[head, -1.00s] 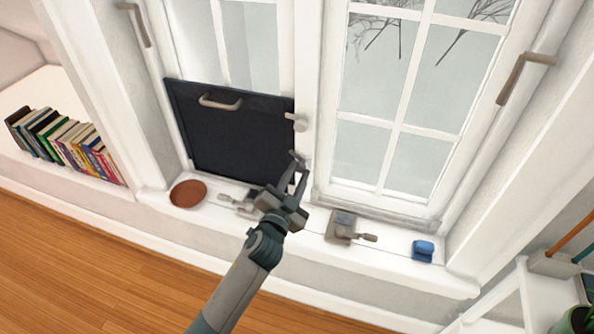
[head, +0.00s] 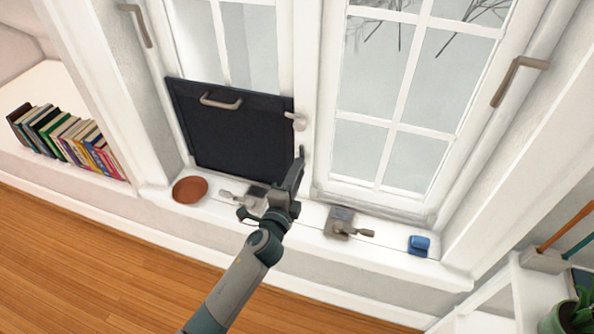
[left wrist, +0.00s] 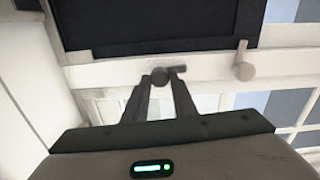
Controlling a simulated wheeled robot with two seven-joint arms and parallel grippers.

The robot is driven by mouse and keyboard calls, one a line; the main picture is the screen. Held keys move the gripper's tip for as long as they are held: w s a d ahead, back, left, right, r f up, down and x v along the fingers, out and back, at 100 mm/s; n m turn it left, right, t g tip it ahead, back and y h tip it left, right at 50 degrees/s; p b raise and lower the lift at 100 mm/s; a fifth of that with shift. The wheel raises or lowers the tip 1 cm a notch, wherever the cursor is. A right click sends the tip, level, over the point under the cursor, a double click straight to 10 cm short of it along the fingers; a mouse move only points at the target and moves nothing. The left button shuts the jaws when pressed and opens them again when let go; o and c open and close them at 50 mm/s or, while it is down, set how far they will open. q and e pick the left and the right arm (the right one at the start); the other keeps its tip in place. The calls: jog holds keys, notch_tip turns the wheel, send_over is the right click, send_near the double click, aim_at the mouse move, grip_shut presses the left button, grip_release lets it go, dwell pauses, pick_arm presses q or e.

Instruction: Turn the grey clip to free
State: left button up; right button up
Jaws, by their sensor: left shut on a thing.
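A dark panel (head: 230,130) with a light handle covers the lower left window. An upper clip (head: 296,121) sits at its right edge. It also shows in the left wrist view (left wrist: 244,66), its arm reaching over the panel's edge. My left gripper (head: 299,160) is at the white frame below it. In the left wrist view its fingers are shut on a grey clip (left wrist: 160,76), whose short bar points right, along the frame and apparently clear of the panel. In the head view the gripper mostly hides this clip. My right gripper is not in view.
The sill holds a brown dish (head: 190,189), a metal clamp-like item (head: 240,200) partly behind my arm, another metal item (head: 342,223) and a blue object (head: 419,245). Books (head: 65,140) stand at left. A white shelf (head: 530,300) is at lower right.

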pick_arm(q)
jog(key=shift+m, duration=0.4)
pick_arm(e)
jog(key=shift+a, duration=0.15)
pick_arm(q)
jog(key=o, duration=1)
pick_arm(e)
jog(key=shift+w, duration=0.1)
pick_arm(q)
jog(key=b+v, duration=0.1)
jog(key=v, duration=1.6)
jog(key=shift+s, duration=0.2)
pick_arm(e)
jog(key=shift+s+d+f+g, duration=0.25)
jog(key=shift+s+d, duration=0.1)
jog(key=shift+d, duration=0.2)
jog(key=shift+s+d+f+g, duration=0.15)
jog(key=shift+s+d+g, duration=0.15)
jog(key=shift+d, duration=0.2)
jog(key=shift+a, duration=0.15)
